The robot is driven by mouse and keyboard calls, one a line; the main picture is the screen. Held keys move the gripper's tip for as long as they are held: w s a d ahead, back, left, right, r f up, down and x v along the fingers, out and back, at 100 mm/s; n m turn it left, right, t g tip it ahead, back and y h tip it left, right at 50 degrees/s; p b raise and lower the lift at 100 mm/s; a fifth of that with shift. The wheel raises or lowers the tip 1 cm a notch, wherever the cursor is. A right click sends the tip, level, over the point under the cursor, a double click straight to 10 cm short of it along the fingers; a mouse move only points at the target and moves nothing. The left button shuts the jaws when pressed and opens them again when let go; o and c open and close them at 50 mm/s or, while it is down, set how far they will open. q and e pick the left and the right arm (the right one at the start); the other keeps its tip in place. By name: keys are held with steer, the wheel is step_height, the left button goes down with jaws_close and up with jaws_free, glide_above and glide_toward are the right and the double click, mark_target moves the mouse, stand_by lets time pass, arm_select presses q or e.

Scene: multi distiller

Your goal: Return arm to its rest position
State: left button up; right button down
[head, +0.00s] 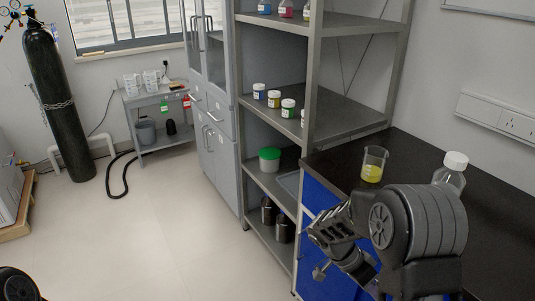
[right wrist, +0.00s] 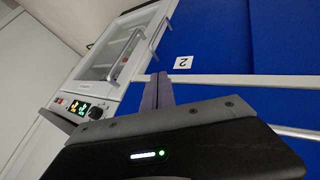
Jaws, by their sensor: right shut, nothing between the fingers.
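My right arm (head: 420,225) is bent in front of the dark-topped bench at the lower right of the head view. Its lower links hang in front of the blue bench front, and its fingertips are hard to make out there. In the right wrist view my right gripper (right wrist: 158,92) has its two fingers together, with nothing between them. Behind the fingers are blue panels with a white label marked 2. Only a dark part of my left arm (head: 15,285) shows at the lower left corner; the left gripper is out of view.
A beaker with yellow liquid (head: 373,165) and a white-capped clear bottle (head: 452,172) stand on the bench (head: 490,195) close to my right arm. A grey shelf (head: 345,110) with small jars stands behind. A white device with a lit display (right wrist: 82,107) shows in the wrist view.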

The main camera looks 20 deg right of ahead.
steer(key=w+a+f+n+t+y+p, duration=0.1)
steer(key=w+a+f+n+t+y, duration=0.15)
steer(key=a+f+n, duration=0.5)
steer(key=w+a+f+n+t+y+p, duration=0.1)
steer(key=w+a+f+n+t+y, duration=0.25)
steer(key=a, duration=0.75)
arm_select(q)
step_height(320, 180, up, 6)
steer(key=p, duration=0.4)
steer(key=shift+r, duration=0.15)
arm_select(e)
steer(key=s+a+f+n+y, duration=0.1)
steer(key=s+a+f+y, duration=0.1)
steer(key=s+a, duration=0.5)
steer(key=s+a+f+n+y, duration=0.2)
steer(key=s+a, duration=0.5)
steer(key=s, duration=0.3)
steer(key=shift+s+f+g+y, duration=0.25)
steer(key=shift+s+g+y, duration=0.05)
steer(key=shift+g+y, duration=0.1)
